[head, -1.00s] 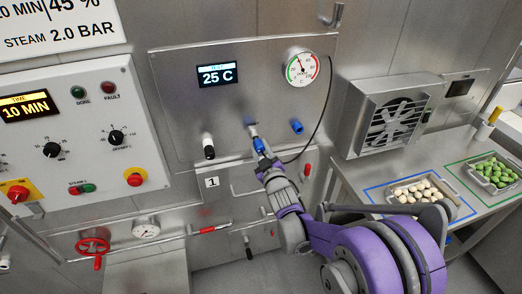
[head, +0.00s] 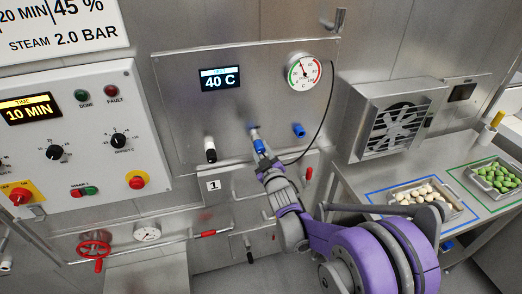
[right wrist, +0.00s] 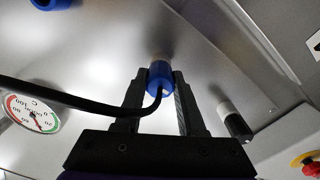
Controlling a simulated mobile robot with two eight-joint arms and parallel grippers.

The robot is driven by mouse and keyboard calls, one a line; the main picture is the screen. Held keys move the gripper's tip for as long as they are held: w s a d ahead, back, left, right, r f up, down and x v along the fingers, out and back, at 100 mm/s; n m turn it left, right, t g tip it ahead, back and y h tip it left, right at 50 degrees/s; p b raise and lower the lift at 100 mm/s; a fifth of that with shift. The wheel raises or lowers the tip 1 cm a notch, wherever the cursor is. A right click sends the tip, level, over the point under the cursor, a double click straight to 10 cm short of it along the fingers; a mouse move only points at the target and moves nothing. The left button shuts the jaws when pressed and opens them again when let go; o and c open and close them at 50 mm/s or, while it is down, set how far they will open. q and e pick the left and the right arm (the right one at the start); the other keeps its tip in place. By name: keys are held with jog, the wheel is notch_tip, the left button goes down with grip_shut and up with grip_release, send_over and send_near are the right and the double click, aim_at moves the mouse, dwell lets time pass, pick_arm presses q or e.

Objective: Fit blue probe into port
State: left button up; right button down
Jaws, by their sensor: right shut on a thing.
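The blue probe (head: 259,146) is in my right gripper (head: 262,156), low on the steel panel (head: 260,95). In the right wrist view the fingers are shut on the blue probe (right wrist: 161,79), one on each side, and a black cable runs from its rear end. The probe's front meets a short pale metal port (head: 253,132) on the panel and looks in line with it. How deep the tip sits is hidden. The display (head: 221,78) above reads 40 C. My left gripper is not in view.
A black-and-white fitting (head: 210,150) is left of the probe, and a blue fitting (head: 299,130) is to its right. A round gauge (head: 304,71) and the black cable (head: 325,115) are at the panel's right. A fan box (head: 400,118) stands farther right.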

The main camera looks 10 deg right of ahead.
dwell(0.4)
jog(key=shift+c, duration=0.9)
grip_release()
dwell(0.5)
jog(key=shift+s+d+b, duration=0.1)
jog(key=shift+s+b, duration=0.35)
jog(key=shift+s, duration=3)
